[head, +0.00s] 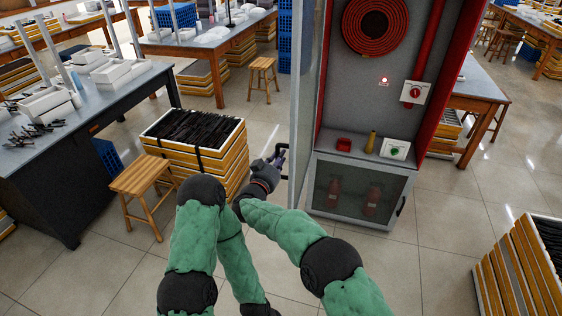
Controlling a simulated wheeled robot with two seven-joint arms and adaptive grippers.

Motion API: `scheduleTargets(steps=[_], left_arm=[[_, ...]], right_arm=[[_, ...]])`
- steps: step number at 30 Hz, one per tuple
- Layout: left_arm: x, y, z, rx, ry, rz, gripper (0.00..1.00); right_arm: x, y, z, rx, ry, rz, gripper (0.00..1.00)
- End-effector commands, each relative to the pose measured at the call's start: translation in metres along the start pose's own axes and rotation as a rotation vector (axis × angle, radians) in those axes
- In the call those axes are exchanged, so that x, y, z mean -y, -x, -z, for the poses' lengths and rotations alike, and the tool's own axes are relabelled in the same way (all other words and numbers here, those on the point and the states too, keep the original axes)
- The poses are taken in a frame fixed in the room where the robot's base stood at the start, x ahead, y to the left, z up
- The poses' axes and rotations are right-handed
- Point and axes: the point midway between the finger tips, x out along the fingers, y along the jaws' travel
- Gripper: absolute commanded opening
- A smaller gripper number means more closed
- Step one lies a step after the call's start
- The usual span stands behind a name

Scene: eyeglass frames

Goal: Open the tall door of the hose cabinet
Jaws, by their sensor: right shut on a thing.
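The hose cabinet (345,105) stands right of centre, with red sides and a grey interior. Its tall glass door (308,70) is swung open on the left side and shows almost edge-on, so the upper compartment is exposed. My right gripper (279,158) is at the outer side of this door, shut on the door's dark handle (285,176); the fingers are small and partly hide the contact. My left arm bends back down to the bottom edge, and its gripper is out of view.
A red hose reel (375,27) hangs inside the cabinet, above a closed lower glass door (358,192). A crate stack (200,160) and a wooden stool (143,190) stand left of my right gripper. Another crate stack (515,275) is at lower right. Floor before the cabinet is clear.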

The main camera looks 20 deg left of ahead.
Motion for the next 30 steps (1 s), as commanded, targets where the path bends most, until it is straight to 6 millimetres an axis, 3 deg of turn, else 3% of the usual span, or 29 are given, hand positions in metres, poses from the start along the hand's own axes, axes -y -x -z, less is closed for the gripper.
scheduleTargets(steps=[17,18,20,30], left_arm=[[-0.0004,0.0009,0.0,0.0,0.0,0.0,0.4],[-0.0004,0.0009,0.0,0.0,0.0,0.0,0.4],[-0.0004,0.001,0.0,0.0,0.0,0.0,0.4],[-0.0003,0.0009,0.0001,0.0,0.0,0.0,0.4]], right_arm=[[0.002,-0.0054,0.0048,-0.006,-0.005,-0.01,0.0],[0.002,-0.0054,0.0049,-0.006,-0.005,-0.01,0.35],[0.0022,-0.0051,0.0045,-0.006,-0.005,-0.01,0.48],[0.0032,-0.0038,0.0034,-0.003,-0.003,-0.007,0.48]])
